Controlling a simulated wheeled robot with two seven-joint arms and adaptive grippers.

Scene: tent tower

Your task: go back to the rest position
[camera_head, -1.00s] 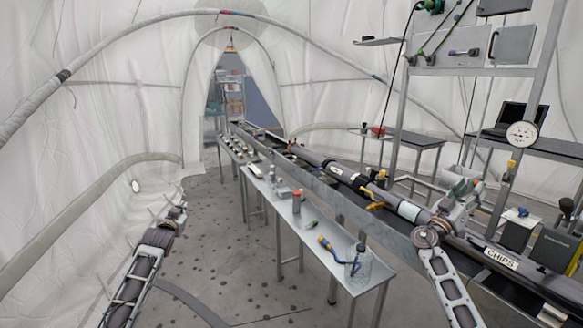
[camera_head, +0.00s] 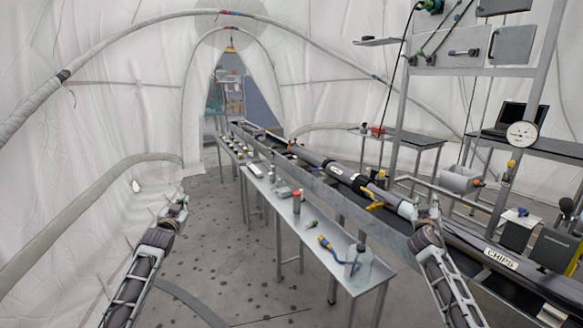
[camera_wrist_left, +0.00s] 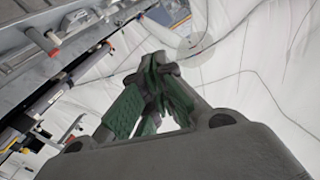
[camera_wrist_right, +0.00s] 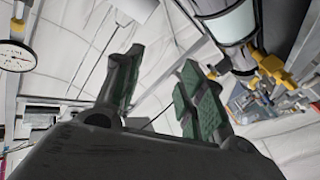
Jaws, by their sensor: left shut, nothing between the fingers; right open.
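My left gripper (camera_head: 178,208) is at the left in the head view, raised over bare floor and apart from the tables. In the left wrist view (camera_wrist_left: 160,68) its green-padded fingers meet at the tips with nothing between them. My right gripper (camera_head: 432,212) is at the right in the head view, in front of the long grey pipe (camera_head: 378,192). In the right wrist view (camera_wrist_right: 158,75) its two green-padded fingers stand apart and nothing is between them. The pipe also shows close by at the upper right of that view (camera_wrist_right: 228,22).
A long narrow metal table (camera_head: 312,238) in the middle holds a clear jar (camera_head: 358,262), a blue and yellow tool (camera_head: 327,243) and small parts. A metal frame with a round gauge (camera_head: 521,134) stands at the right. The floor (camera_head: 215,245) between my left arm and the table is free.

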